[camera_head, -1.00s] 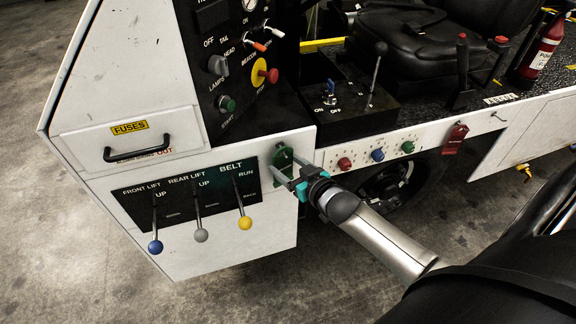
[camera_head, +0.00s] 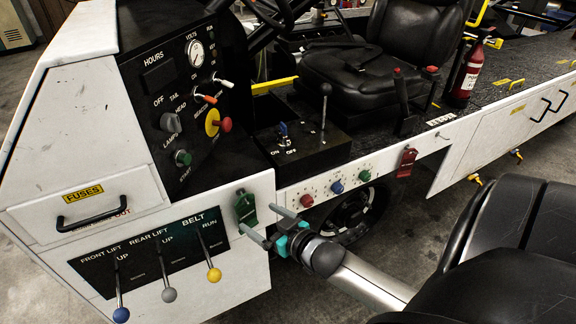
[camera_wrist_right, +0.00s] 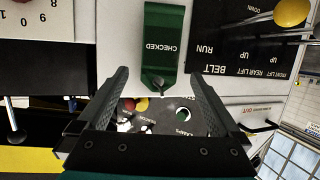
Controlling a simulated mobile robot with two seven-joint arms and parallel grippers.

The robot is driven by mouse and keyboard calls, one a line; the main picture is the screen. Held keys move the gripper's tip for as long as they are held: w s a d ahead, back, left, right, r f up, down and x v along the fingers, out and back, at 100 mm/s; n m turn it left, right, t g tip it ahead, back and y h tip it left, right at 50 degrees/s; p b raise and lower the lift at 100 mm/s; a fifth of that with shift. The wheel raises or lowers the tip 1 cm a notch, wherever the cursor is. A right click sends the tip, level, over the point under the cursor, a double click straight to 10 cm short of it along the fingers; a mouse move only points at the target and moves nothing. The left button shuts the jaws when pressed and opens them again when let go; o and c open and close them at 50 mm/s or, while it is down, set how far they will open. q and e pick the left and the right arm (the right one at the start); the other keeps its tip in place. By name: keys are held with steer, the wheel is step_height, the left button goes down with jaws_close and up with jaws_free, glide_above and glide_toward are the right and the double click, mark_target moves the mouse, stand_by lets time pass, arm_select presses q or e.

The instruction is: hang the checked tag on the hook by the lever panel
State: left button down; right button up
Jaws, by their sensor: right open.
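The green checked tag (camera_head: 246,208) hangs upright against the white panel, just right of the black lever panel (camera_head: 150,254). In the right wrist view the tag (camera_wrist_right: 164,45) shows its word CHECKED, and its holed narrow end lies toward my fingers. My right gripper (camera_head: 258,219) is open and empty, just in front of and to the lower right of the tag. In the wrist view its fingers (camera_wrist_right: 159,76) stand apart, either side of the tag's holed end. My left gripper is out of view.
Blue, grey and yellow lever knobs (camera_head: 214,275) stick out left of the gripper. Red, blue and green buttons (camera_head: 336,187) and a red tag (camera_head: 406,162) are to the right. A drawer handle (camera_head: 92,214) and control console (camera_head: 180,100) are above left.

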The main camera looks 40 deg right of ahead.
steer(key=p+v, duration=0.2)
steer(key=v, duration=0.8)
steer(key=shift+a, duration=0.1)
steer(key=s+a+f+g+h, duration=0.1)
steer(key=s+f+g, duration=0.4)
steer(key=f, duration=0.7)
steer(key=s+a+f+g, duration=0.15)
steer(key=s+f, duration=0.45)
steer(key=f, duration=0.6)
steer(key=s+a+f+n+g, duration=0.1)
steer(key=s+a+f+g, duration=0.2)
steer(key=s+f, duration=0.3)
steer(key=s+a+f+n+g, duration=0.1)
steer(key=s+a+f+g, duration=0.3)
steer(key=s, duration=0.7)
steer(key=shift+s+a+f, duration=0.25)
steer(key=shift+f, duration=0.6)
